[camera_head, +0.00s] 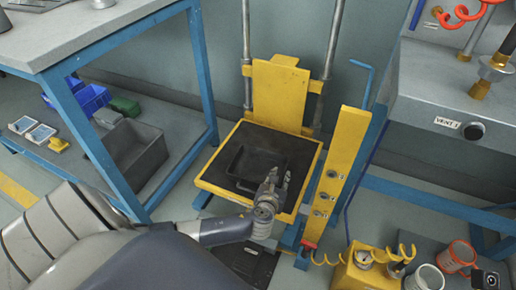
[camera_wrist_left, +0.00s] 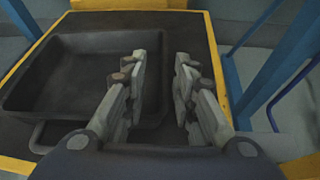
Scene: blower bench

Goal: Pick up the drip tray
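The drip tray is a shallow black rectangular tray (camera_head: 240,163) lying on the dark top of a yellow-edged lift platform (camera_head: 212,187). It also shows in the left wrist view (camera_wrist_left: 60,75), with a thin looped handle at its near side. My left gripper (camera_head: 277,174) is over the tray's right part in the head view, hiding some of it. In the left wrist view its two fingers (camera_wrist_left: 160,72) are apart, near the tray's right wall, with nothing clearly held between them. I cannot tell whether they touch the tray. My right gripper is not in view.
A yellow post (camera_head: 338,170) with round buttons stands right of the platform. A blue-legged bench (camera_head: 100,28) is at left, with a grey bin (camera_head: 152,158) on its lower shelf. A yellow box (camera_head: 362,275) and cups stand at the lower right.

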